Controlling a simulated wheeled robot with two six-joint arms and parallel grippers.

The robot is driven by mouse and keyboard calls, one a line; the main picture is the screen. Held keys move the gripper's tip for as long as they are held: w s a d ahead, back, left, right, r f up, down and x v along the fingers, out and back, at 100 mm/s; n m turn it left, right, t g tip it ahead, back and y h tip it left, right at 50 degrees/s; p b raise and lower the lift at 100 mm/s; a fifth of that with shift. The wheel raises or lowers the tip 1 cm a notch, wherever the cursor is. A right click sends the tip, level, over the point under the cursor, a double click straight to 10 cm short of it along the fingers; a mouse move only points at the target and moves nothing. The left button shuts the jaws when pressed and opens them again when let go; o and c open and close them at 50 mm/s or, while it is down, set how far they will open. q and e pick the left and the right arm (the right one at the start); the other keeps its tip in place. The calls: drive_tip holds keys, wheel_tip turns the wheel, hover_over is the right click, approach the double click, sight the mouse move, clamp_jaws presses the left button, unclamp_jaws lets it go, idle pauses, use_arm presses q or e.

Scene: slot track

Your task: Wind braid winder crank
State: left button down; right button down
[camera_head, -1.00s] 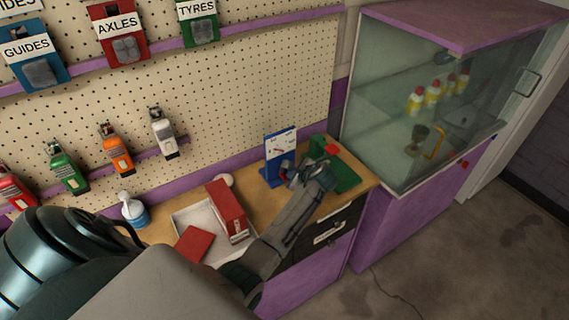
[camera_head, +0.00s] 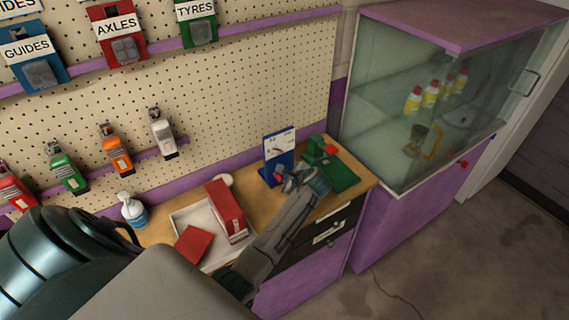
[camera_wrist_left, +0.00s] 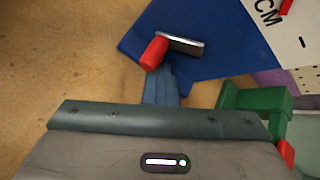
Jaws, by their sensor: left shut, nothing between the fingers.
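A blue stand (camera_head: 270,176) with a white printed board stands on the wooden bench; its blue base also shows in the left wrist view (camera_wrist_left: 215,65). A red knob (camera_wrist_left: 154,52) with a short metal bar (camera_wrist_left: 180,44) lies over the blue base and looks like a crank handle. A green device (camera_head: 342,176) with a red part on top stands just to the right. My left gripper (camera_head: 286,180) is shut and empty, low beside the blue stand. Its fingertips in the left wrist view (camera_wrist_left: 163,72) are just below the red knob; contact cannot be told. My right gripper is not in view.
A white tray (camera_head: 178,222) with red boxes (camera_head: 228,208) sits left of my left forearm. A blue-and-white bottle (camera_head: 133,210) stands further left. A glass cabinet (camera_head: 385,130) borders the bench on the right. A pegboard (camera_head: 260,80) rises behind.

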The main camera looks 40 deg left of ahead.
use_arm(q)
drive_tip(key=shift+s+a, duration=0.1)
drive_tip(key=shift+a, duration=0.2)
drive_tip(key=shift+s+a+r, duration=0.1)
drive_tip(key=shift+s, duration=0.05)
drive_tip(key=shift+s+a, duration=0.1)
drive_tip(key=shift+s, duration=0.1)
drive_tip(key=shift+r, duration=0.1)
drive_tip(key=shift+s+a+r, duration=0.1)
drive_tip(key=shift+s+r, duration=0.3)
drive_tip(key=shift+r, duration=0.15)
idle(0.4)
drive_tip(key=shift+r, duration=0.15)
